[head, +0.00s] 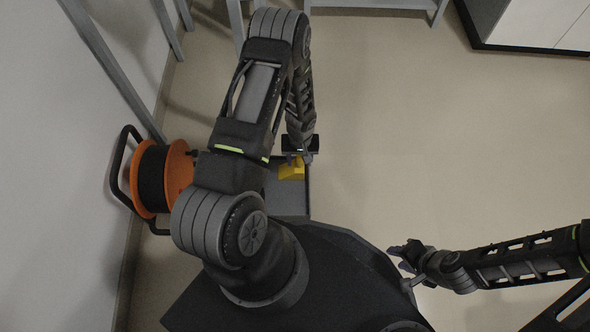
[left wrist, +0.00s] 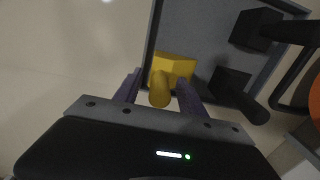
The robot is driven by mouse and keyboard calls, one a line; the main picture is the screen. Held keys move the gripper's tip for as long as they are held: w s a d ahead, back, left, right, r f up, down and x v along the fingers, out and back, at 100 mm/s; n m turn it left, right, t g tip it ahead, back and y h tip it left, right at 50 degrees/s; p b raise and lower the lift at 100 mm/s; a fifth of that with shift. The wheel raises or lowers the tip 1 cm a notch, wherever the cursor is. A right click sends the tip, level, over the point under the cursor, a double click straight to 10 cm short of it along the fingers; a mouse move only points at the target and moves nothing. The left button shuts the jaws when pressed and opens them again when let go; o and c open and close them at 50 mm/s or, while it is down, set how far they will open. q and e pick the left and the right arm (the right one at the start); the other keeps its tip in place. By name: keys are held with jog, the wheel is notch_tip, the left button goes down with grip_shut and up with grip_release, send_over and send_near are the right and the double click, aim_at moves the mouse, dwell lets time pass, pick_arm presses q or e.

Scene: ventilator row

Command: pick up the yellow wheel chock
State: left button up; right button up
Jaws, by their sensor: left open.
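The yellow wheel chock (head: 291,169) lies in a grey tray (head: 291,202), partly hidden by my left arm in the head view. In the left wrist view the chock (left wrist: 174,69) shows a blocky body with a rounded part toward me, near the tray's edge. My left gripper (head: 297,157) is at the chock. In the left wrist view its two fingers (left wrist: 158,90) are apart, with the chock's rounded part between their tips. Contact cannot be told. My right gripper (head: 402,265) is at the lower right in the head view, away from the chock; its finger gap is unclear.
Two black blocky objects with handles (left wrist: 232,88) (left wrist: 256,30) sit beside the chock in the tray. An orange cable reel (head: 165,179) with a black frame stands by the left wall. A white cabinet (head: 535,22) is at the far right. The floor to the right is clear.

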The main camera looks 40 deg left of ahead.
pick_arm(q)
jog(key=shift+c, duration=0.2)
dwell(0.4)
grip_shut()
dwell(1.2)
